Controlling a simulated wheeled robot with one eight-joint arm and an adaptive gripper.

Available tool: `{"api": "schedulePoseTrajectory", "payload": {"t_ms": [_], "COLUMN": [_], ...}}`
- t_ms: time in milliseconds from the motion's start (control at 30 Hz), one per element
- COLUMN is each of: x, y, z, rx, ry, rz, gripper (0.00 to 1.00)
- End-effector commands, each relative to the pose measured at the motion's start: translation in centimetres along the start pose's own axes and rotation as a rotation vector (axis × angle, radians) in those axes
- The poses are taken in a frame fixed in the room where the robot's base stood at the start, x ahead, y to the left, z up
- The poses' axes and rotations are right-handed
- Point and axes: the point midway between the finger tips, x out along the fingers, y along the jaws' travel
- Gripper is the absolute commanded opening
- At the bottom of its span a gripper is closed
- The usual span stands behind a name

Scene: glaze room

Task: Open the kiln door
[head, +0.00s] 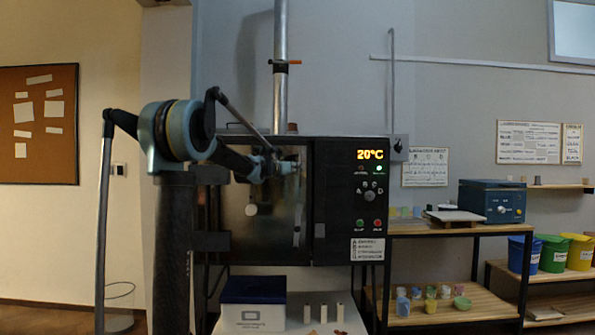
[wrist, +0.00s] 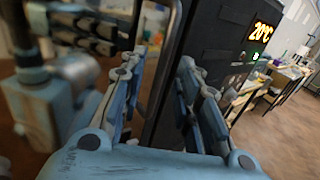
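The kiln (head: 334,200) is a dark box with an orange 20°C display at its right. Its glossy door (head: 268,215) fills the left part and looks shut, with dark hinge brackets on its left side. An upright bar handle (head: 299,225) runs near the door's right edge; its upper part is hidden by my gripper (head: 287,165). In the wrist view, my gripper (wrist: 160,65) is open, with its blue fingers on either side of the dark handle bar (wrist: 168,65). Gaps seem to show beside the bar; contact is unclear.
A white and navy box (head: 253,305) and several pale posts (head: 323,312) stand below the kiln. A wooden shelf rack (head: 440,228) with small cups and a blue device (head: 492,201) stands at right. Coloured buckets (head: 553,253) are further right.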

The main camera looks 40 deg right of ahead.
Motion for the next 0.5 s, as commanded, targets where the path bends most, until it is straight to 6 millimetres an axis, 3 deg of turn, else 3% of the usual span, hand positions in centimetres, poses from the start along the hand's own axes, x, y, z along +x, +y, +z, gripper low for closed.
{"api": "schedulePoseTrajectory", "payload": {"t_ms": [200,500], "x": [2.8,4.2], "y": [0.0,0.0], "z": [0.0,0.0], "rx": [0.0,0.0], "ry": [0.0,0.0], "rz": [0.0,0.0], "gripper": [0.3,0.3]}}
